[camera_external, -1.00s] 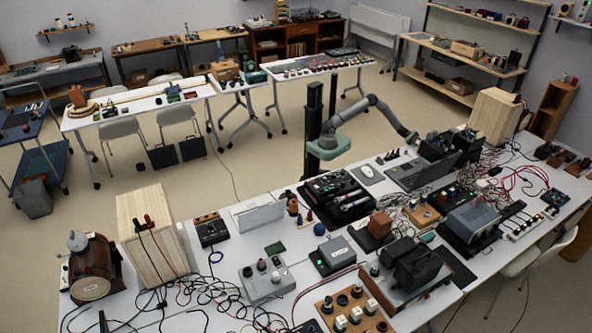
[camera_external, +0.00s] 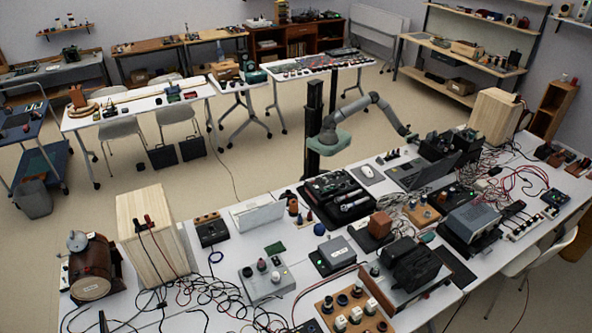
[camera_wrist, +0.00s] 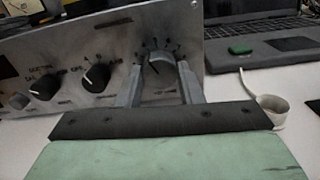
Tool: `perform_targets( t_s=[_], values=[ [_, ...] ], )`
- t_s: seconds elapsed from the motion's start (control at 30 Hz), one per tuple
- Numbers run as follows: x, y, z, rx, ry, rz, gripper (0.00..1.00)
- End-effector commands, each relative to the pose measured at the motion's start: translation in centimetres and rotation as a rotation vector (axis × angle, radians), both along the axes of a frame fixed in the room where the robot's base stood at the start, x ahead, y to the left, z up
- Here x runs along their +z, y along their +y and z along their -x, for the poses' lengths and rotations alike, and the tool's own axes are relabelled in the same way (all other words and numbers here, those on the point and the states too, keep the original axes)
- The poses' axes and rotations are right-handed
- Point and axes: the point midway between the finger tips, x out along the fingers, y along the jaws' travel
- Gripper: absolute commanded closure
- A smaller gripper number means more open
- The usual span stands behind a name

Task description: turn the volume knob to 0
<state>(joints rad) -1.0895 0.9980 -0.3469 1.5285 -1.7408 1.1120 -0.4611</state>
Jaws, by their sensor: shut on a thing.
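In the wrist view, the volume knob (camera_wrist: 158,64) is a grey round knob on the right part of a grey metal front panel (camera_wrist: 62,50), with a printed scale around its top. A dark mark shows on its face; the number it points at is too blurred to read. My gripper (camera_wrist: 163,76) is shut on the knob, one finger on each side of it. In the external view, my gripper (camera_external: 408,134) is small at the end of my arm, above the far side of the long table; the knob cannot be made out there.
Two black pointer knobs (camera_wrist: 96,76) sit left of the gripped knob on the panel. The long white table (camera_external: 225,295) is crowded with devices and cables.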

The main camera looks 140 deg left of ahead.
Motion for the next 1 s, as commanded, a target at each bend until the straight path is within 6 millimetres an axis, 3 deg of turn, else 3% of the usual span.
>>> perform_targets(
  t_s=[1.0],
  values=[
    [0.21, -0.01, 0.11, 0.002, 0.266, 0.93, 0.89]
  ],
)
